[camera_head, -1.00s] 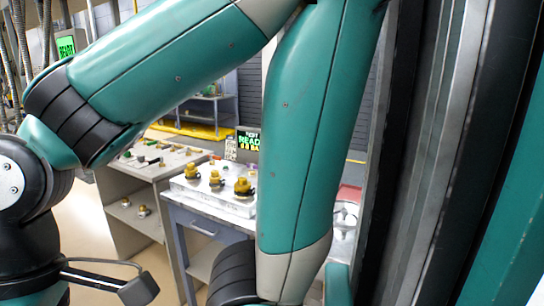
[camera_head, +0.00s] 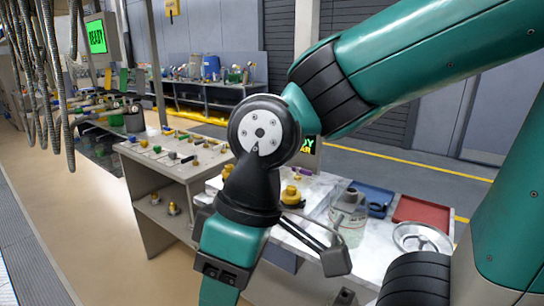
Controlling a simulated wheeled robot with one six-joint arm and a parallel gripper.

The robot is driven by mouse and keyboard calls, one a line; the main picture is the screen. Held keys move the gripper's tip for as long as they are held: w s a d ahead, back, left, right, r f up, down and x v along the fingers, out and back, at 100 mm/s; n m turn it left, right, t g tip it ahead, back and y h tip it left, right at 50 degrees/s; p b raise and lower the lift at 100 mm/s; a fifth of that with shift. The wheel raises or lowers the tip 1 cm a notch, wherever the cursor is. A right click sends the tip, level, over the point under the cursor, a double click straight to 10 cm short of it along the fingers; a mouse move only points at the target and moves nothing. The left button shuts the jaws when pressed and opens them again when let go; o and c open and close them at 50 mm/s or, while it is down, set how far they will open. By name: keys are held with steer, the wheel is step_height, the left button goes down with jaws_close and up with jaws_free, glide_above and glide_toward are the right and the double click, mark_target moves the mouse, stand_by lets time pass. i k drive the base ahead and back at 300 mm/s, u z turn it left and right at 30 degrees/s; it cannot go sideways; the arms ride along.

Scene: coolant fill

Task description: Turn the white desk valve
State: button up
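A pale round handwheel with spokes (camera_head: 422,238) lies at the right end of the white-topped desk (camera_head: 375,262). I take it for the white desk valve. My arm's dark elbow part covers the desk just below it. My arm's wrist end hangs down left of the wheel, in front of the desk, well apart from it.
Yellow-brown fittings (camera_head: 291,195) sit at the desk's left. A grey bench (camera_head: 150,170) with small parts stands further left. The floor at left is clear.

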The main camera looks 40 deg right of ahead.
mark_target(222, 145)
steer(key=i, duration=0.2)
steer(key=z, duration=1)
steer(key=k, duration=0.6)
steer(key=u, duration=0.65)
steer(key=i, duration=0.6)
steer(key=u, duration=0.85)
steer(key=i, duration=1.45)
steer(key=z, duration=0.95)
steer(key=i, duration=0.6)
steer(key=z, duration=0.6)
